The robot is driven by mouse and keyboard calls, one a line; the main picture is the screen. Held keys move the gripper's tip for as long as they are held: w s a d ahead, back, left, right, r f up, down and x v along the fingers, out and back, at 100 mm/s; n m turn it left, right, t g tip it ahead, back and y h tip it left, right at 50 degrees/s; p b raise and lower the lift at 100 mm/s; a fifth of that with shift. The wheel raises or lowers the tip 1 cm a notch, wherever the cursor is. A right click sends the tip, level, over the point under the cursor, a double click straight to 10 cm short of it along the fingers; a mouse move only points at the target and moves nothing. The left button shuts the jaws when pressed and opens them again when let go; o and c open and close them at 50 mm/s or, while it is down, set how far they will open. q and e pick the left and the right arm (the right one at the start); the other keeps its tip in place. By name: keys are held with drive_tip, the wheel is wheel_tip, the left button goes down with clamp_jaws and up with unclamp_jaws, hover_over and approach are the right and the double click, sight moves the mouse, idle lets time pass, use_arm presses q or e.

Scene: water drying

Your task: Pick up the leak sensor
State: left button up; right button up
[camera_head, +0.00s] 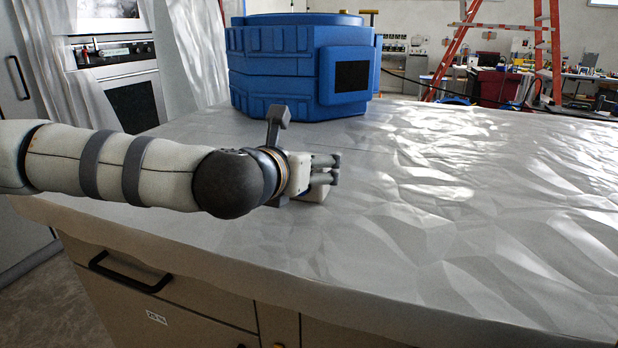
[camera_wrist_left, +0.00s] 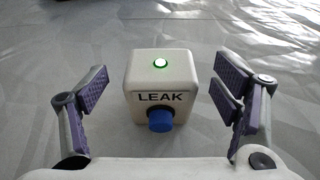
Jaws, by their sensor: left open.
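The leak sensor (camera_wrist_left: 160,85) is a small white rounded box marked LEAK, with a lit green light on top and a blue knob on its front. It stands upright on the sheeted worktop, between the open fingers of my left gripper (camera_wrist_left: 163,100) in the left wrist view, with a gap on each side. In the head view my left gripper (camera_head: 328,170) reaches in from the left, low over the worktop. It hides most of the sensor, and a pale part (camera_head: 316,195) shows below the fingers. My right gripper is in neither view.
A blue ribbed container (camera_head: 290,68) stands at the back of the worktop (camera_head: 450,230), behind my left arm. The worktop to the right is clear under crinkled sheeting. A drawer with a black handle (camera_head: 130,272) is below the front edge. A red ladder (camera_head: 465,50) stands beyond.

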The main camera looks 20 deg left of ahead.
use_arm(q)
drive_tip(key=shift+x, duration=1)
drive_tip(key=shift+r, duration=0.1)
drive_tip(key=c, duration=1.4)
